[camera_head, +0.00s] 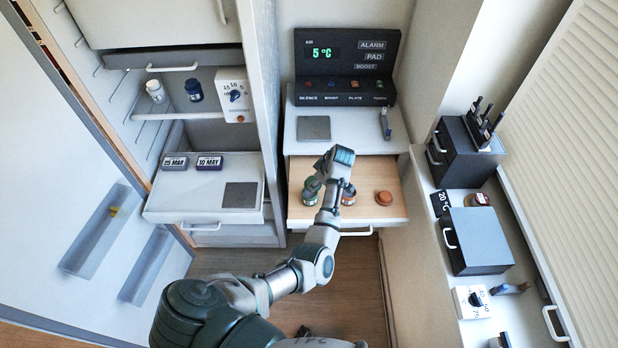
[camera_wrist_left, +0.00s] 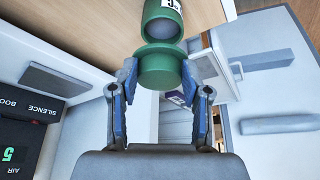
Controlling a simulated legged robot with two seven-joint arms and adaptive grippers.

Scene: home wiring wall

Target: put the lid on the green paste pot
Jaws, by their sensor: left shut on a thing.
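My left gripper (camera_wrist_left: 158,72) is shut on the green lid (camera_wrist_left: 160,66), with one finger on each side of it in the left wrist view. The green paste pot (camera_wrist_left: 164,20) stands just beyond the lid, its mouth uncovered and its white label partly in view. In the head view the green lid (camera_head: 312,184) is just above the green pot (camera_head: 309,198), in the wooden-floored drawer. The two overlap in the pictures, so I cannot tell whether they touch. My wrist hides part of this area. My right gripper is not in view.
A black panel (camera_head: 347,67) stands behind. An open fridge (camera_head: 205,130) is at left, a grey box (camera_head: 478,240) at right.

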